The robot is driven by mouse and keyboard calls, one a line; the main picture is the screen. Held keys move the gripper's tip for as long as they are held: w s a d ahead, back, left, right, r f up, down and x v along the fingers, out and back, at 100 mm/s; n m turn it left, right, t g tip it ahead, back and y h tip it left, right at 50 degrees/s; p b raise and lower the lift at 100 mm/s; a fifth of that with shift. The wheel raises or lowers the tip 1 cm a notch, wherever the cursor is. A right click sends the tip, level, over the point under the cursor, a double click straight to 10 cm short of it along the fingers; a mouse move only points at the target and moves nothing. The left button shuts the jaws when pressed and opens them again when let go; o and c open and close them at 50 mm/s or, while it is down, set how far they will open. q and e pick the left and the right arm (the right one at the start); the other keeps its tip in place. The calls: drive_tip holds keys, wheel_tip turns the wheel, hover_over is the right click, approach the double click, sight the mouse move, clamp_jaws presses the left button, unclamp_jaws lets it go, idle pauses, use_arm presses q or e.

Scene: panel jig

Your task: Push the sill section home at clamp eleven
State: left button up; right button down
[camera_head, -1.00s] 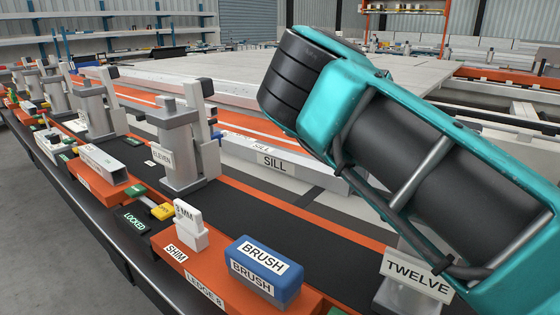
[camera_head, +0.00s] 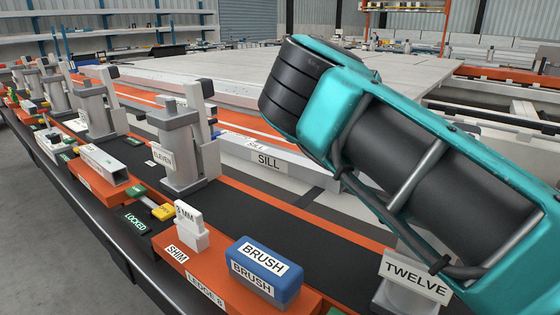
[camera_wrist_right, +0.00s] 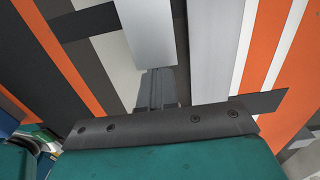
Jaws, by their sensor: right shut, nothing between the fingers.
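The sill section (camera_head: 300,170) is a long pale bar labelled SILL, lying behind clamp eleven and running back left along the orange strip. Clamp eleven (camera_head: 180,150) is a grey upright block with an ELEVEN label, standing on the black rail. My right arm crosses the head view from the right, and its gripper is hidden there. In the right wrist view the right gripper (camera_wrist_right: 160,78) is shut and empty, its fingers at the near end of the pale bar (camera_wrist_right: 145,35). I cannot tell whether they touch. My left gripper is not in view.
A blue brush block (camera_head: 264,268) and a white shim block (camera_head: 190,228) sit on the orange ledge (camera_head: 190,270). A clamp labelled TWELVE (camera_head: 414,277) stands at the right, partly behind my arm. More clamps line the rail at left. A large pale panel (camera_head: 230,75) lies behind.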

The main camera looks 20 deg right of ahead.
drive_tip(key=shift+w+a+p, duration=0.25)
drive_tip(key=shift+w+a, duration=0.1)
drive_tip(key=shift+w, duration=0.3)
drive_tip(key=shift+w+a+p, duration=0.25)
drive_tip(key=shift+w+a, duration=0.05)
drive_tip(key=shift+w, duration=0.3)
drive_tip(key=shift+s, duration=0.1)
idle(0.4)
drive_tip(key=shift+s+d, duration=0.5)
drive_tip(key=shift+s, duration=0.3)
wheel_tip(320, 180, up, 8)
drive_tip(key=p, duration=0.5)
idle(0.6)
